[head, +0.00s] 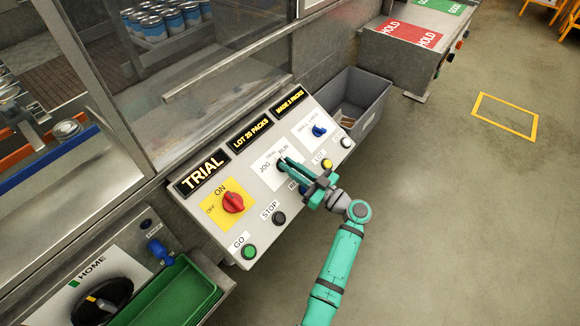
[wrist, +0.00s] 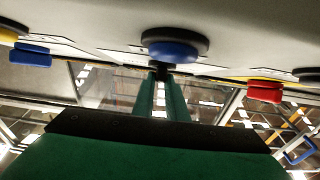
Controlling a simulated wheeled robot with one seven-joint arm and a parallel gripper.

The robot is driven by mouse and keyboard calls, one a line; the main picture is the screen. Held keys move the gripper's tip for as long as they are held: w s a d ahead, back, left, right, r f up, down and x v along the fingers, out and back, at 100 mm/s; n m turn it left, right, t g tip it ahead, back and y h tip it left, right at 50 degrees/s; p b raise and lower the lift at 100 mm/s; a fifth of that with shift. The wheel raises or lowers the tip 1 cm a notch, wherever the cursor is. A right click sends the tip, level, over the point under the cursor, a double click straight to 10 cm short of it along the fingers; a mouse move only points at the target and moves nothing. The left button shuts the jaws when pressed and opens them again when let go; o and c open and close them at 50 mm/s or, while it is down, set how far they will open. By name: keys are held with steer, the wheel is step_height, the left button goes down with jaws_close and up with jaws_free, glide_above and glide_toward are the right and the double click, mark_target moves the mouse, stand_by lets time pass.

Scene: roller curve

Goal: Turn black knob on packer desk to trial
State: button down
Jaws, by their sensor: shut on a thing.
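The packer desk (head: 230,238) is a sloped pale panel in the head view. Its black knob (head: 279,165) sits on a white plate marked JOG, TRIAL and RUN. My teal gripper (head: 288,165) reaches in from the lower right with its fingers at the knob, shut on it. In the wrist view the two fingers (wrist: 161,84) close on a small dark part of the black knob (wrist: 160,71). The fingers hide most of the knob, so I cannot tell where it points. The left display (head: 203,172) reads TRIAL.
The panel also carries a red ON/OFF knob (head: 233,202), a green GO button (head: 249,252), a black STOP button (head: 279,219) and a blue knob (head: 319,130). A blue button (wrist: 173,49) is close by the fingers. A grey bin (head: 374,98) stands behind. The floor at right is clear.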

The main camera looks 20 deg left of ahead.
steer(key=shift+a, duration=0.1)
steer(key=c, duration=1.8)
jaws_free()
steer(key=shift+o, duration=0.2)
steer(key=v, duration=1)
steer(key=shift+d, duration=0.4)
steer(key=shift+s+f, duration=0.1)
